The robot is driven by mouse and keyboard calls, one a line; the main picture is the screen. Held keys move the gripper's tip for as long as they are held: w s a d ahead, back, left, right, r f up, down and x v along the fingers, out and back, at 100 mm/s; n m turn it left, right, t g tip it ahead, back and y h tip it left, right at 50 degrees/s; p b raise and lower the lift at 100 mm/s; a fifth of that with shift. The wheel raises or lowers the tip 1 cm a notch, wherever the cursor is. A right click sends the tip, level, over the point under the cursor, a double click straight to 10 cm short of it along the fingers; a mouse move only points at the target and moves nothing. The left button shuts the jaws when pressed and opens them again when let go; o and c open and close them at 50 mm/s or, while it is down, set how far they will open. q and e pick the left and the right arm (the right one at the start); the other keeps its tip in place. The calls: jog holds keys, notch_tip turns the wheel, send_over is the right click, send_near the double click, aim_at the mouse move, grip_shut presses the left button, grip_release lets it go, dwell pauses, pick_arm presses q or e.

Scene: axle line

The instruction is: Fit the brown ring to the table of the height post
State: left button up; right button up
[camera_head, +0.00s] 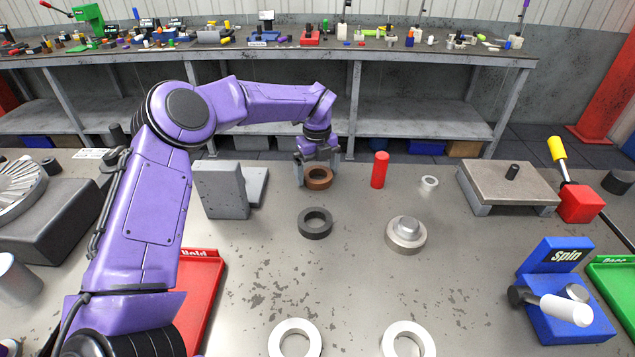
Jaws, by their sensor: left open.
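A brown ring (319,185) lies flat on the grey bench top near its far edge. My left gripper (317,173) reaches down over it with its fingers apart, one on each side of the ring. Whether the fingers touch the ring cannot be told. A low grey table (505,180) on short legs stands at the right, with a small dark pin on top; it may be the table of the height post, but I cannot tell for sure. The brown ring is well to the left of it. My right gripper is out of view.
A dark ring (315,223), a stepped silver disc (406,234) and a red cylinder (379,170) stand nearby. A grey angled block (222,190) is left of the gripper. A red block with a yellow-tipped lever (579,203) and a blue spin fixture (562,290) are at right.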

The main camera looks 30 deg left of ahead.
pick_arm(q)
jog(key=shift+r, duration=0.1)
jog(key=c, duration=1.2)
